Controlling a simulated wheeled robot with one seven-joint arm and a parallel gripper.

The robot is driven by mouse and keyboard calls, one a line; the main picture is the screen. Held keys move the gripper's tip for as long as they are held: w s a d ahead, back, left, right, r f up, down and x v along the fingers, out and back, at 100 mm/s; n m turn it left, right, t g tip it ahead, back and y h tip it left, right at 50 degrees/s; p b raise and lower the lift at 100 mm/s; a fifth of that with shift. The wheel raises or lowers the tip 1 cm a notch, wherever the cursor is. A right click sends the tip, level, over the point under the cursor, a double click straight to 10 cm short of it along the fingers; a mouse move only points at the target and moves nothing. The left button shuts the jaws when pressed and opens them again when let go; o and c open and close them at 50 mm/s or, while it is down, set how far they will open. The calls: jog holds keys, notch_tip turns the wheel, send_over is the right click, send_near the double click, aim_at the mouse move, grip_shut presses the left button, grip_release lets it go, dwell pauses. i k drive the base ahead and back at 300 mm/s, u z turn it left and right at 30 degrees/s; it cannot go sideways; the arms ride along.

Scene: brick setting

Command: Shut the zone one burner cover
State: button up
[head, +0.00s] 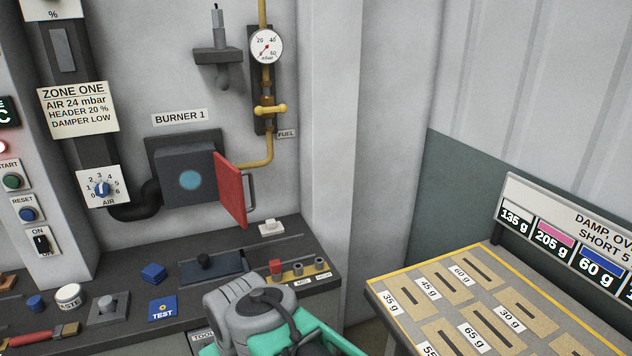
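The zone one burner cover (230,190) is a red panel with a dark bar handle (251,191) on its right side. It stands swung open at the right edge of the grey burner box (187,178), under the "BURNER 1" label. The box front is exposed, with a round blue window (190,180). A grey and teal form at the bottom centre looks like part of my arm. No gripper fingers show, so I cannot tell whether my gripper is open or shut.
The yellow fuel pipe (269,145) runs right of the burner. A slotted board (480,300) stands at lower right.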

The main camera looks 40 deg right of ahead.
aim_at(229, 179)
jog(key=z, duration=0.1)
jog(key=i, duration=1)
